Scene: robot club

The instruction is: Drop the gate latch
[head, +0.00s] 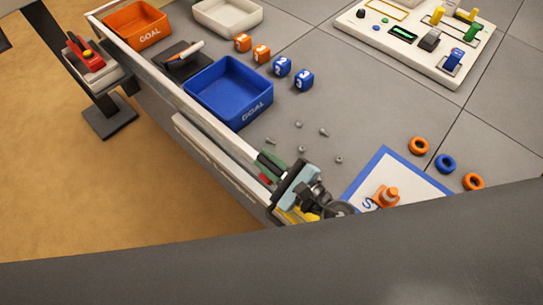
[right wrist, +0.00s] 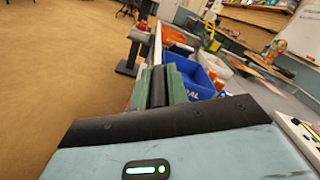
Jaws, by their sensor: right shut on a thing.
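My right gripper (head: 268,166) is at the near-left edge of the table, beside the low pale side wall. Its green fingers point along the wall toward the far end. In the right wrist view the fingers (right wrist: 160,86) are closed on a narrow dark upright piece (right wrist: 158,88), which looks like the gate latch. A small red part (head: 264,179) shows beside the fingers in the head view. The gripper body hides most of the latch and how it meets the wall. My left gripper is in neither view.
A blue GOAL bin (head: 229,91) stands beyond the gripper, with an orange GOAL bin (head: 136,24) farther off. Numbered cubes (head: 281,67) and loose screws (head: 299,124) lie nearby. Open floor lies left.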

